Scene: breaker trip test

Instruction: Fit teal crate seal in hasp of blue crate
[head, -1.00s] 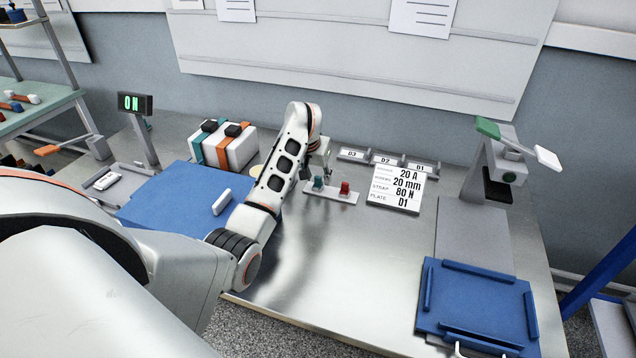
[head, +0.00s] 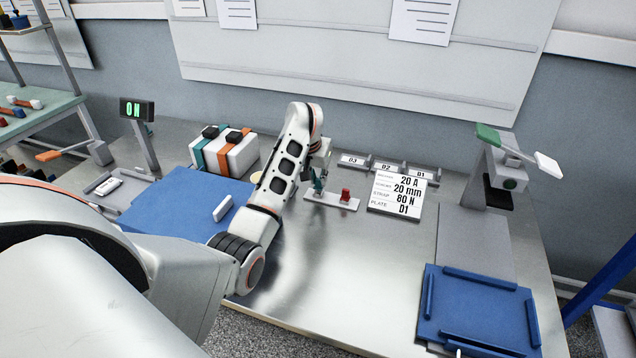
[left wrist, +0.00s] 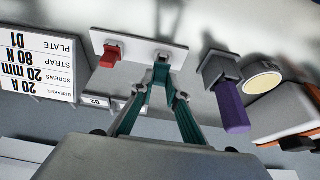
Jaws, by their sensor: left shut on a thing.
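The teal crate seal (head: 318,186) stands on a small white holder (head: 334,201), beside a red seal (head: 345,194). My left gripper (head: 320,176) reaches down over the holder and is shut on the teal seal. In the left wrist view the fingertips (left wrist: 160,72) meet at the teal seal (left wrist: 160,70) on the holder; the red seal (left wrist: 111,55) is apart from them. A blue flat-topped body (head: 165,212) lies at the left and a blue ridged tray-like thing (head: 475,308) at the front right. I cannot tell which is the blue crate, and no hasp is clear. My right gripper is out of view.
A white box with teal and orange straps (head: 225,153) stands left of my forearm. A spec card (head: 397,193) and plates marked D1 to D3 are to the right. A press-like stand (head: 500,165) stands at the far right.

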